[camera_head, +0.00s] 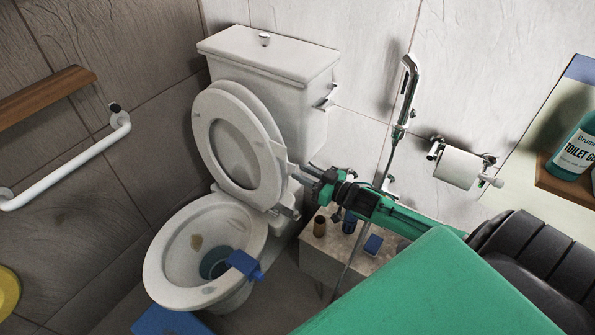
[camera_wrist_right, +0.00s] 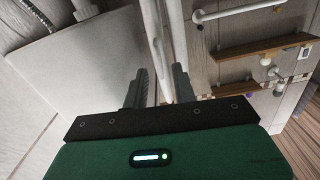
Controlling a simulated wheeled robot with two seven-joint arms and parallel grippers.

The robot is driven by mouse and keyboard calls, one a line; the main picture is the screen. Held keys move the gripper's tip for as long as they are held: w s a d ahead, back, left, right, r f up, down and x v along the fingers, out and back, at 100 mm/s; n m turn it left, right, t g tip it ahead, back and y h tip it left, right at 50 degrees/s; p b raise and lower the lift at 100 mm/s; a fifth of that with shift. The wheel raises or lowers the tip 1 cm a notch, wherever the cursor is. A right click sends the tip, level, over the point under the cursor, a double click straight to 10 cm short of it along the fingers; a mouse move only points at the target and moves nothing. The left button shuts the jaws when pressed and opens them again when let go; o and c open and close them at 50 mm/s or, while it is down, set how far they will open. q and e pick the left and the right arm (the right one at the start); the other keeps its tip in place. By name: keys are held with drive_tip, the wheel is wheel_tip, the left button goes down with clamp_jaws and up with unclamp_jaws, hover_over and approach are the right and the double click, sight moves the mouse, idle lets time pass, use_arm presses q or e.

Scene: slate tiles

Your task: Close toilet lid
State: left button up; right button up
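The white toilet (camera_head: 205,245) stands in the middle of the head view with its bowl open. Its lid (camera_head: 262,108) is raised and leans back toward the tank, with the raised seat ring (camera_head: 203,132) in front of it. My right gripper (camera_head: 292,171) is at the right edge of the raised lid and seat, low near the hinge. In the right wrist view its two fingers (camera_wrist_right: 157,88) are apart, with pale edges of the lid and seat rising just beyond and between them. Whether they touch is unclear. My left gripper is in neither view.
A toilet paper roll (camera_head: 458,167) and a hand shower (camera_head: 405,95) are on the wall at right. A low box (camera_head: 335,258) with small items stands below my right arm. A white grab bar (camera_head: 70,170) and wooden shelf (camera_head: 45,95) are at left.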

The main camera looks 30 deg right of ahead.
drive_tip(key=shift+x, duration=1.25)
clamp_jaws()
